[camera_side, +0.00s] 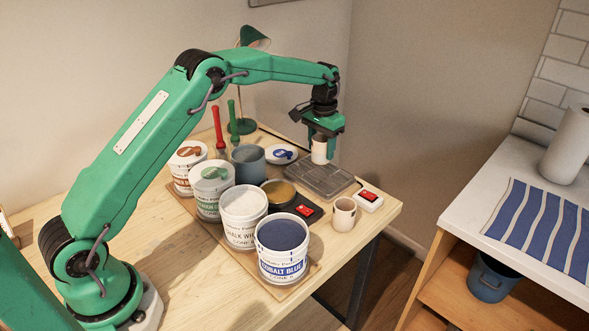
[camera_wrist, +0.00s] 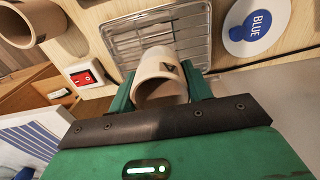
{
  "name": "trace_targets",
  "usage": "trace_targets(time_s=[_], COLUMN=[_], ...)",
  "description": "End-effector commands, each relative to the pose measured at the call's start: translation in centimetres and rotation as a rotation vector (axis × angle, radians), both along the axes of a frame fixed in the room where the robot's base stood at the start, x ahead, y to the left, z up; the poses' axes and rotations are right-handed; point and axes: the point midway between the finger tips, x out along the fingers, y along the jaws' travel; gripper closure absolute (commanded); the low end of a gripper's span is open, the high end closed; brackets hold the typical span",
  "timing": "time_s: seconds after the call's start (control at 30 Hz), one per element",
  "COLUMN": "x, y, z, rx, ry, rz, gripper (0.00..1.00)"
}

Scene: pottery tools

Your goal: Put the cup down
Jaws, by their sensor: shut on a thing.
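My gripper (camera_side: 324,136) is shut on a pale beige cup (camera_side: 319,151), which hangs upright between the fingers. In the wrist view the same cup (camera_wrist: 160,76) sits between the two green fingers (camera_wrist: 160,92), its open rim facing the camera. A second, similar cup (camera_side: 344,216) stands on the table in front of the rack.
A white box with a red switch (camera_side: 369,199) lies right of the rack, near the table edge. Several glaze tubs, such as the cobalt blue one (camera_side: 282,262), crowd the left. A blue-marked lid (camera_side: 282,154) lies behind.

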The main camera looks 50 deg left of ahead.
Motion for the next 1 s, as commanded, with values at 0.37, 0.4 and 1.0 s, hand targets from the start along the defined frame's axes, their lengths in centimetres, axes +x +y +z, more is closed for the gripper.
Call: trace_targets(time_s=[0.37,0.4,1.0], x=[-0.1,-0.1,-0.1], y=[0.0,0.0,0.0], z=[-3.6,-3.8,-4.3], rx=[0.0,0.0,0.0], ry=[0.002,0.001,0.001], rz=[0.0,0.0,0.0], gripper=[0.78,0.78,0.29])
